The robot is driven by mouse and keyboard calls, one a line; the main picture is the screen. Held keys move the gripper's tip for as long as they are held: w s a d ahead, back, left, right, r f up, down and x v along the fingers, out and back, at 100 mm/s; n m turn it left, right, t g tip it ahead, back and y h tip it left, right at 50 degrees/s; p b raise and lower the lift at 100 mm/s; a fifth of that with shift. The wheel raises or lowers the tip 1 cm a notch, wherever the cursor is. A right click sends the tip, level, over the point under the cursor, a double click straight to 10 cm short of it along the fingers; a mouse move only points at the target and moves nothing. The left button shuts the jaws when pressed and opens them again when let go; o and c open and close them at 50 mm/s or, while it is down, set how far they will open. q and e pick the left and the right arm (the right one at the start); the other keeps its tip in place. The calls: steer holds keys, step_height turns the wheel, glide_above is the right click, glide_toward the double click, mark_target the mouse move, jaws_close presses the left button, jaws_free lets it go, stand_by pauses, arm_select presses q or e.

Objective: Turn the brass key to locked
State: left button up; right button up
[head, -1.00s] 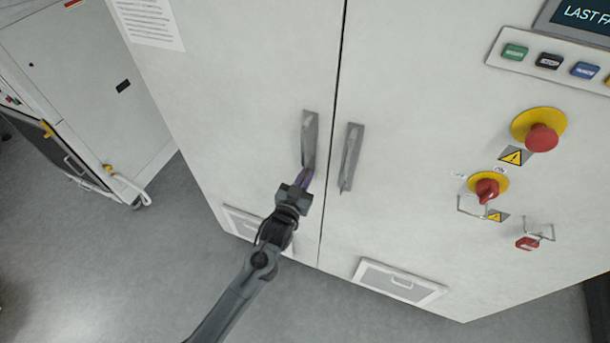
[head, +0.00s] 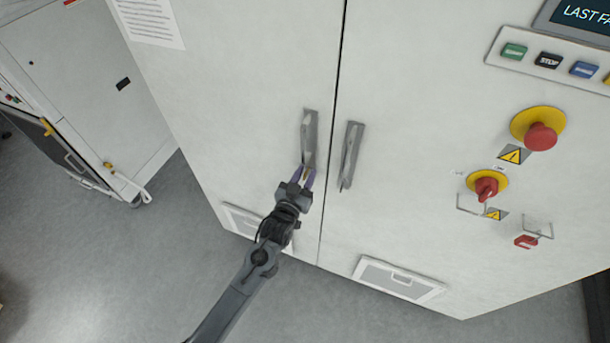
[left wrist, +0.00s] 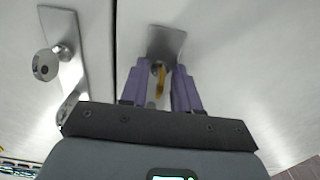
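The brass key (left wrist: 160,81) sticks out of the lock at the end of the grey handle plate (left wrist: 166,42) on the left cabinet door. In the head view that handle (head: 309,138) stands just left of the door seam. My left gripper (head: 305,175) is at its lower end. In the left wrist view its two purple fingers (left wrist: 160,78) stand apart, one on each side of the key, with gaps showing between. The key looks narrow, nearly edge-on; its lock face is partly hidden. My right gripper is in neither view.
A second grey handle (head: 350,155) is close by on the right door. Farther right are a red emergency button (head: 540,136), a red rotary switch (head: 486,187) and a padlock-like red piece (head: 526,241). The floor (head: 130,270) at left is clear.

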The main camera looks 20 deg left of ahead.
arm_select(q)
steer(key=shift+s, duration=0.1)
steer(key=s, duration=1)
steer(key=shift+s+a, duration=0.15)
steer(key=shift+s, duration=0.15)
steer(key=s+a+f+m+g, duration=0.1)
steer(key=s+a+f+g, duration=0.1)
steer(key=s+g, duration=0.8)
steer(key=s+a+f+m+g, duration=0.1)
steer(key=s+f+g, duration=0.25)
steer(key=s, duration=1.15)
step_height(320, 180, up, 23)
steer(key=s+p, duration=0.1)
steer(key=p, duration=2.1)
steer(key=shift+g+p, duration=0.3)
steer(key=shift+g, duration=0.15)
steer(key=shift+s+a+f, duration=0.1)
